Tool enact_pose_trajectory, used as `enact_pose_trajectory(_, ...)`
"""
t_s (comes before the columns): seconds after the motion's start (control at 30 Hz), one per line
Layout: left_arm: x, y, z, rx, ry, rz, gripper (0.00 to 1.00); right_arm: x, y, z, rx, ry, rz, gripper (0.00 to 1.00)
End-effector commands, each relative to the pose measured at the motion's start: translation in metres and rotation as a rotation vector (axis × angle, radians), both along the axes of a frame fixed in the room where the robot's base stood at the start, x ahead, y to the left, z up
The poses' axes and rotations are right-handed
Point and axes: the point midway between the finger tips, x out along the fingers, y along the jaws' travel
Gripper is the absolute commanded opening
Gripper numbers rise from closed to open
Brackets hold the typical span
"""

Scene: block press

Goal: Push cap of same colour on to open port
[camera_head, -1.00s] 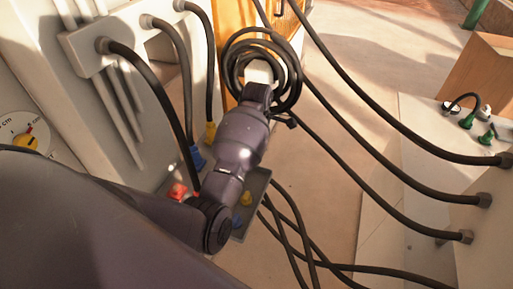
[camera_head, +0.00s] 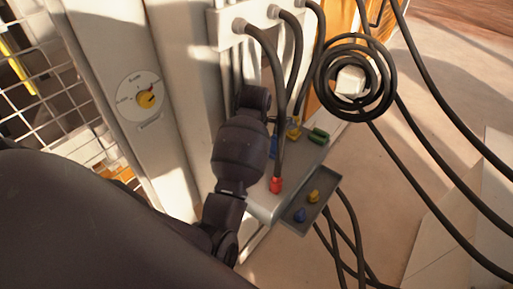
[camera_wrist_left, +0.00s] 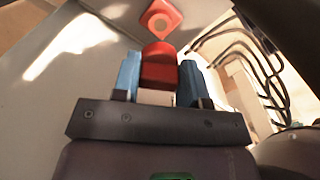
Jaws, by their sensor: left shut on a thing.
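In the left wrist view a red cap (camera_wrist_left: 159,72) sits between the two blue fingers of my left gripper (camera_wrist_left: 159,62), which is shut on it. A red diamond-shaped port (camera_wrist_left: 160,19) with a round centre is on the pale surface just ahead, apart from the cap. In the head view my left arm hides the gripper, the held cap and this port. A small grey tray (camera_head: 322,212) holds a yellow cap (camera_head: 314,196) and a blue cap (camera_head: 300,214). My right gripper is not in view.
Black cables run down to a red plug (camera_head: 276,184), a blue plug (camera_head: 273,147) and a yellow plug (camera_head: 293,130). A green piece (camera_head: 318,135) lies beside them. A coiled cable (camera_head: 353,78) hangs at right. A dial (camera_head: 140,96) is on the pale cabinet at left.

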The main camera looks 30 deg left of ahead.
Motion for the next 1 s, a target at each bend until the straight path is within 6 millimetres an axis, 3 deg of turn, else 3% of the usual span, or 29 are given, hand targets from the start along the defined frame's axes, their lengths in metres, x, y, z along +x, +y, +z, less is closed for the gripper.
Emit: enact_pose_trajectory(1.0, -0.001, 0.0, -0.055, -0.002, 0.009, 0.017, 0.16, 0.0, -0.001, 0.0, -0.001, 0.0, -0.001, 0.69)
